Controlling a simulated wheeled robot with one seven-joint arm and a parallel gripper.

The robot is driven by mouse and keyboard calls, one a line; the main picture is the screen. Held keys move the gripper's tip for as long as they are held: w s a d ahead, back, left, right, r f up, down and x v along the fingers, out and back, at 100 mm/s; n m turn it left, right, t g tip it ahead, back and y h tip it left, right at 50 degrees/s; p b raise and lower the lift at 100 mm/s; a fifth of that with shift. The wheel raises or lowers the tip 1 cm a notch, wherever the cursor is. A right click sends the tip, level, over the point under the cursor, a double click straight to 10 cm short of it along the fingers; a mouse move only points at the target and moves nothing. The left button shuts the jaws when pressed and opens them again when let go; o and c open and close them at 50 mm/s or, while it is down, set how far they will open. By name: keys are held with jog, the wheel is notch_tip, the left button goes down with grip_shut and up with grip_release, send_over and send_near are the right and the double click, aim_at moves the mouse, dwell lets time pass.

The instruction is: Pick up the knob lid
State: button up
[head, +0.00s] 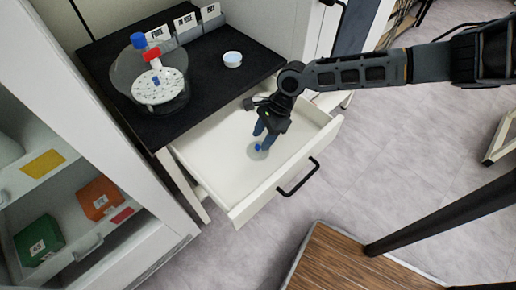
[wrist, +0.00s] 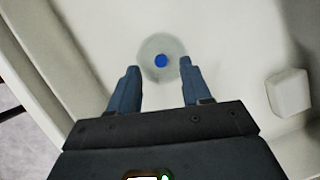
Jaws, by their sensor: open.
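The knob lid (wrist: 175,45) is a clear, greyish disc with a small blue knob in its middle. It lies on the floor of the open white drawer, and in the head view its blue knob (head: 258,147) shows just below my fingertips. My gripper (wrist: 157,78) is open, with its two blue fingers reaching toward the lid on either side of the knob. In the head view my gripper (head: 265,140) points down into the drawer. I cannot tell whether the fingers touch the lid.
The drawer (head: 208,155) is pulled out below a black-topped cabinet (head: 205,85). On the top stand a clear vessel with a perforated white plate (head: 160,85) and a small white dish (head: 232,59). A white block (wrist: 288,92) shows inside the drawer at right in the wrist view.

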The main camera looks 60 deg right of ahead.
aim_at(259, 146)
jog(key=shift+x, duration=1.7)
grip_shut()
